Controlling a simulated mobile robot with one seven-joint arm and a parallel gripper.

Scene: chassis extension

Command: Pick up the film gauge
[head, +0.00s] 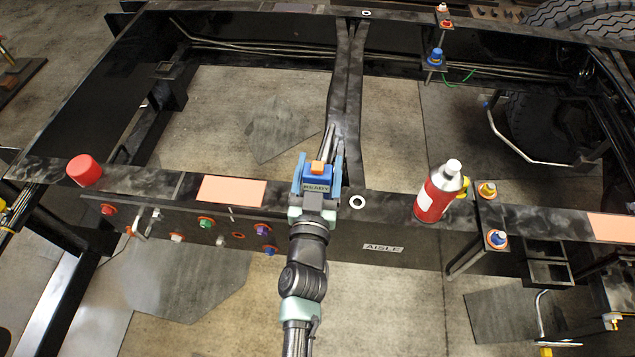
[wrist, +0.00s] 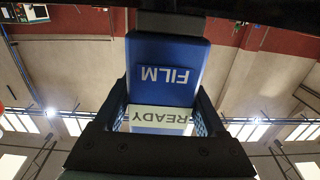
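The film gauge (head: 317,179) is a blue block with an orange top part and a pale READY label, over the near black rail in the head view. In the wrist view the film gauge (wrist: 167,70) appears upside down, with FILM and READY labels. My gripper (head: 317,178) has one finger along each side of it; in the wrist view the fingers of my gripper (wrist: 165,112) appear to press on both sides. I cannot tell whether the gauge rests on the rail or is just above it.
The near rail (head: 385,205) carries a red cap (head: 84,170), a salmon patch (head: 231,190), a white ring (head: 357,201) and a red spray can (head: 438,192). Bolted brackets (head: 487,215) stand right of the can. A cross member (head: 345,85) runs behind the gauge.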

